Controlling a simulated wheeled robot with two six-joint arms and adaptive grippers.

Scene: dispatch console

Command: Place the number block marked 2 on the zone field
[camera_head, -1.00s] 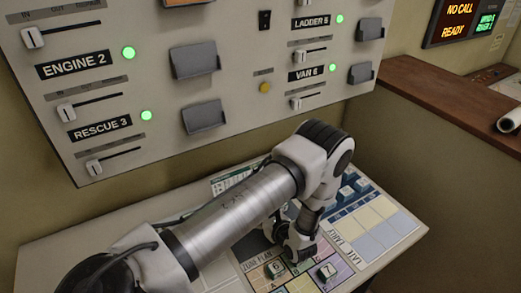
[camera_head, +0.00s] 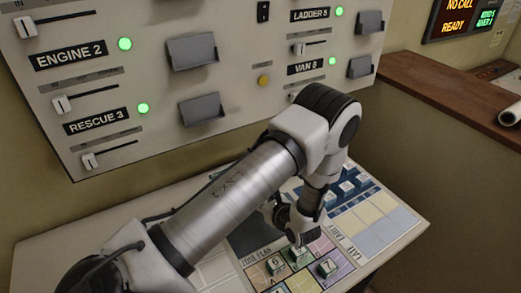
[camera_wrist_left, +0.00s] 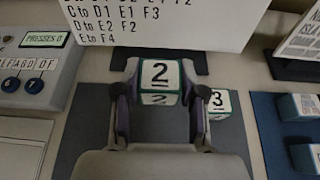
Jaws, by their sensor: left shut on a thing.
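In the left wrist view, the block marked 2 (camera_wrist_left: 160,75) is white and teal, held between both fingers of my left gripper (camera_wrist_left: 158,88). I cannot tell whether it touches the dark mat (camera_wrist_left: 85,125) below. In the head view, my left gripper (camera_head: 272,211) is partly hidden by its own wrist, and block 2 is not clearly visible. The zone plan (camera_head: 305,284) has coloured cells and lies in front of the wrist. My right gripper is not in view.
In the left wrist view, a block marked 3 (camera_wrist_left: 219,102) stands close beside the right finger. A printed card (camera_wrist_left: 160,20) is just beyond block 2. A device with a small display (camera_wrist_left: 44,39) is at left; a blue tray (camera_wrist_left: 270,135) with blocks is at right.

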